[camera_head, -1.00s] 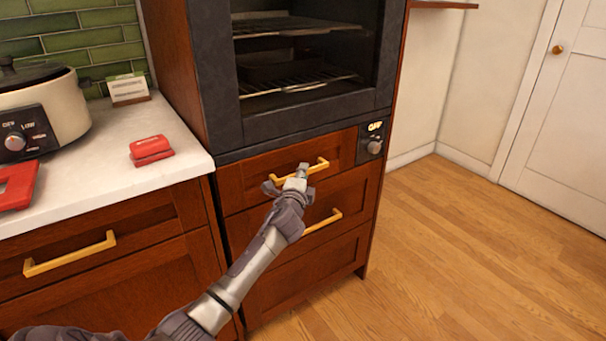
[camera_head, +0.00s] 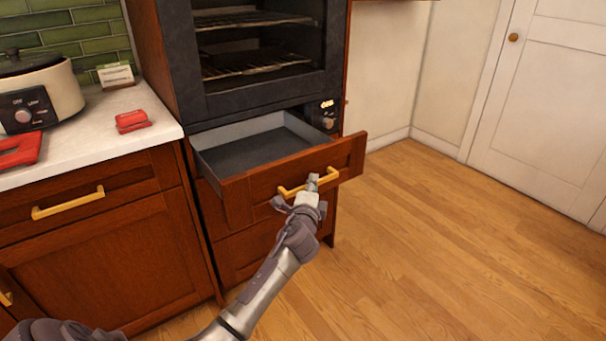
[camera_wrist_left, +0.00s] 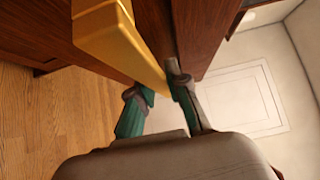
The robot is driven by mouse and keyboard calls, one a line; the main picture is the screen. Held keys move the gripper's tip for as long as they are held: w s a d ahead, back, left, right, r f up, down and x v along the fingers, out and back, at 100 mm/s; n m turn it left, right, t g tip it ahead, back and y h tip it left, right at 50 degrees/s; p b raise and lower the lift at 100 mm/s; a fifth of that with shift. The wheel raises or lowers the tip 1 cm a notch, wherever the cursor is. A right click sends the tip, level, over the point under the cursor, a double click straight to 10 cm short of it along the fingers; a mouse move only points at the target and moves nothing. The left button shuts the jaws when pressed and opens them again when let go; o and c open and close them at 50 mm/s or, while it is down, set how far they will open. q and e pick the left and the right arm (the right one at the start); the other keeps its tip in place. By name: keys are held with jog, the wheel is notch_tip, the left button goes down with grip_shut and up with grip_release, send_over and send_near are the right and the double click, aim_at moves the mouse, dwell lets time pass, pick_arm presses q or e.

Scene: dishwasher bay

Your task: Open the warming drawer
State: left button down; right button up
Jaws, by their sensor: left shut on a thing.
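The warming drawer (camera_head: 250,150) sits below the oven and stands pulled well out, its grey inside showing and looking empty. Its wooden front has a yellow bar handle (camera_head: 290,190). In the left wrist view the handle (camera_wrist_left: 115,45) runs down between the two green fingers of the gripper (camera_wrist_left: 160,92), close in front of the drawer's wooden front. My right gripper is not in view.
A control knob (camera_head: 327,123) is on the panel right of the drawer. A counter (camera_head: 95,130) at left holds a slow cooker (camera_head: 45,95) and red items. Open wooden floor (camera_head: 450,250) lies to the right, with a white door (camera_head: 545,100) behind.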

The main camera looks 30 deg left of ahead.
pick_arm(q)
jog(key=s+d, duration=0.3)
jog(key=d, duration=0.5)
jog(key=shift+s+d, duration=0.3)
jog(key=shift+d, duration=0.05)
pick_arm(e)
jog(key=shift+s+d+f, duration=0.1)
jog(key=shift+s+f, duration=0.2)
pick_arm(q)
jog(key=c, duration=1.1)
grip_release()
jog(key=v, duration=1.2)
jog(key=shift+f, duration=0.1)
